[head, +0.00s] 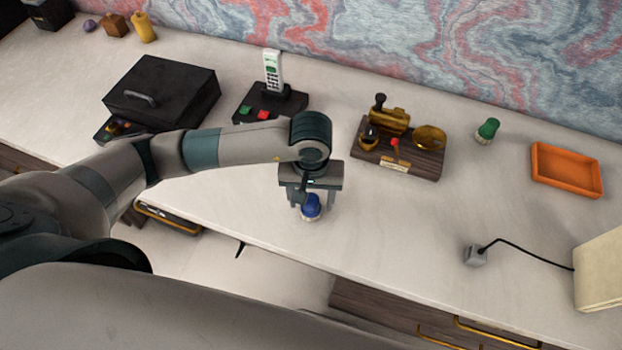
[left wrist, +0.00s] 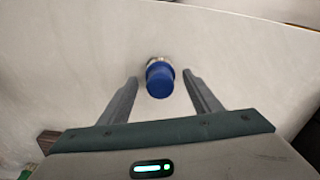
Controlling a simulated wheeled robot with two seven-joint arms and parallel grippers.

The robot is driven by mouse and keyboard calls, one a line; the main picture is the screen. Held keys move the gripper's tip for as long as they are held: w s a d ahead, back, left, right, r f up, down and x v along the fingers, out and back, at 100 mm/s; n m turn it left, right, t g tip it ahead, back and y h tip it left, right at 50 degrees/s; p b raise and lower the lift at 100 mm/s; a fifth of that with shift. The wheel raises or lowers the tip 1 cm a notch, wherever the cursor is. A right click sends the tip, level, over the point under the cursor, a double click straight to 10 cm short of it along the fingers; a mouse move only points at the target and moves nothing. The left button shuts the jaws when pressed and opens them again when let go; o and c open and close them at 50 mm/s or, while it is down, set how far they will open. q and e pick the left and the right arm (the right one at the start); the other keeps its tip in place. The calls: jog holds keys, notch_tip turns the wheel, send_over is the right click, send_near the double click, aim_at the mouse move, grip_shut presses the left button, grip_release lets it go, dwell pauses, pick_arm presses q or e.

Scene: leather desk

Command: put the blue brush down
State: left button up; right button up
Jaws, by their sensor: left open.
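The blue brush (head: 311,206) stands upright on the pale desk top (head: 390,235) near its front edge, its blue handle up and its light bristle end at the desk. My left gripper (head: 309,201) is over it, pointing down. In the left wrist view the blue brush (left wrist: 160,79) shows between and slightly beyond the fingertips of my left gripper (left wrist: 160,80). The fingers are spread, with a visible gap on each side of the brush. My right gripper is not in view.
A wooden stand with brass parts (head: 398,158), a green brush (head: 487,130) and an orange tray (head: 566,170) are to the right. A black box (head: 162,92) and a phone on its base (head: 271,97) stand behind my left arm. A grey plug (head: 475,255) lies front right. Desk around the brush is clear.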

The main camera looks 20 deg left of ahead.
aim_at(312, 198)
pick_arm(q)
notch_tip(312, 198, up, 7)
jog(key=shift+r+b, duration=0.1)
jog(key=shift+b, duration=1.1)
notch_tip(312, 198, up, 3)
jog(key=shift+r+b, duration=0.1)
jog(key=shift+b, duration=0.3)
jog(key=shift+r, duration=0.15)
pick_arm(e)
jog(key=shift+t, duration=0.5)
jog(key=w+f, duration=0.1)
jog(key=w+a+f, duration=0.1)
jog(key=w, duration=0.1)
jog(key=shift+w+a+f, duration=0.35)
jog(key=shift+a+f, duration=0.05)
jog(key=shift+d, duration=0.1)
